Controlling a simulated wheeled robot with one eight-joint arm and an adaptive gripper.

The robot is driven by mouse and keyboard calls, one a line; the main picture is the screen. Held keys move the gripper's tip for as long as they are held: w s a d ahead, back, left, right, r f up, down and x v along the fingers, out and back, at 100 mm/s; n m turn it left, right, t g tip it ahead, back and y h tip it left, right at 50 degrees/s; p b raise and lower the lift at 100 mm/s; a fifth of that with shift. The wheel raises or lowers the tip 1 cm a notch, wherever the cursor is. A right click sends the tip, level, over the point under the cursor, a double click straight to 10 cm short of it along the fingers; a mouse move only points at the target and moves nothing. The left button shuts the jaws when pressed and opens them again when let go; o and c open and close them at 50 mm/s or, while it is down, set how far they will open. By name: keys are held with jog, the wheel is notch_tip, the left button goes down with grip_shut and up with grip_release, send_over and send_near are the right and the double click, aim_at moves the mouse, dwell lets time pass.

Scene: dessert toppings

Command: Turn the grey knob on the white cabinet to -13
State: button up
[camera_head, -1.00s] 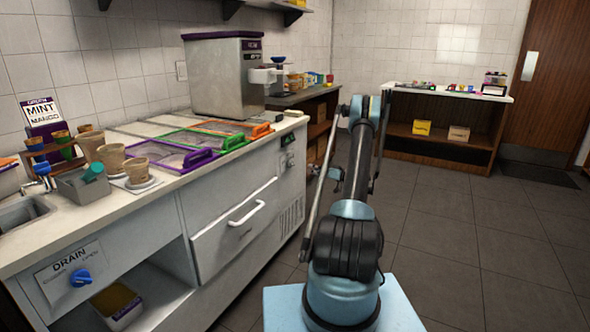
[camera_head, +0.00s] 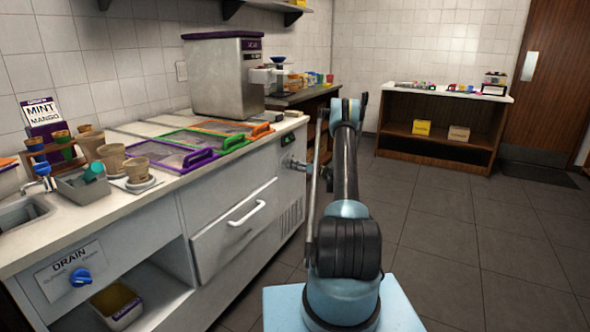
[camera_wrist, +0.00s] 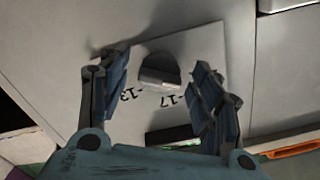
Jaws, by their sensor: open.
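The grey knob (camera_wrist: 160,72) stands on a light panel of the white cabinet (camera_wrist: 62,50) in the wrist view. The panel carries the marks -13 (camera_wrist: 130,94) and -17 (camera_wrist: 180,97). My gripper (camera_wrist: 160,75) is open, with one finger on each side of the knob and gaps to both. In the head view my gripper (camera_head: 300,165) is small at the cabinet's right end panel (camera_head: 292,185); the knob is not distinguishable there. Which mark the knob points to cannot be told.
The counter (camera_head: 150,195) above holds colored-framed lids, cups and a grey bin (camera_head: 82,186). A blue drain knob (camera_head: 80,277) is on the cabinet front at left. A drawer handle (camera_head: 246,213) sticks out nearby. The floor to the right is clear.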

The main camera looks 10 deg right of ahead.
jog(key=c, duration=1.1)
jog(key=shift+o, duration=0.2)
